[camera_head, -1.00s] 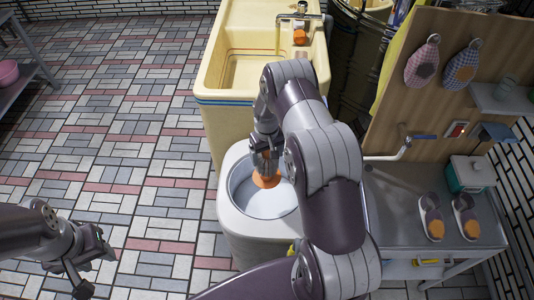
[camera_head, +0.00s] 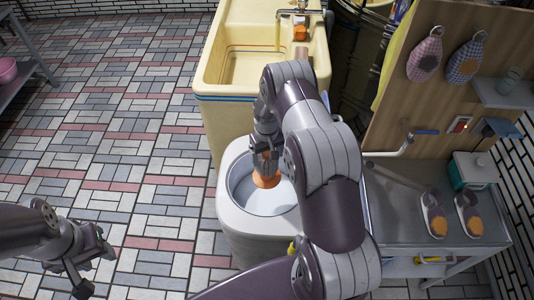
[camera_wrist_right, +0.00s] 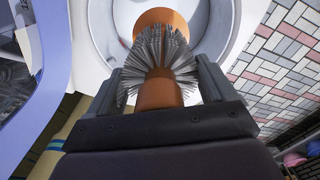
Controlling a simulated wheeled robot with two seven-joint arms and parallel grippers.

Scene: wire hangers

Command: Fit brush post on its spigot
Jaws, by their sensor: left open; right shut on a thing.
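My right gripper (camera_head: 266,160) is shut on the brush post (camera_head: 266,180), which it holds pointing down into the round opening of the white basin (camera_head: 232,215). In the right wrist view, the brush post (camera_wrist_right: 165,55) has an orange shaft, a ring of grey bristles and a wide orange end beyond them. The fingers of my right gripper (camera_wrist_right: 160,85) stand on both sides of it. The spigot is hidden; I cannot tell whether the post touches it. My left gripper (camera_head: 88,262) is open and empty over the tiled floor at lower left.
A cream sink (camera_head: 225,92) stands directly behind the basin. A grey bench (camera_head: 395,205) to the right carries two slippers (camera_head: 452,213) and a white and teal box (camera_head: 473,170). A wooden board (camera_head: 430,95) rises behind it.

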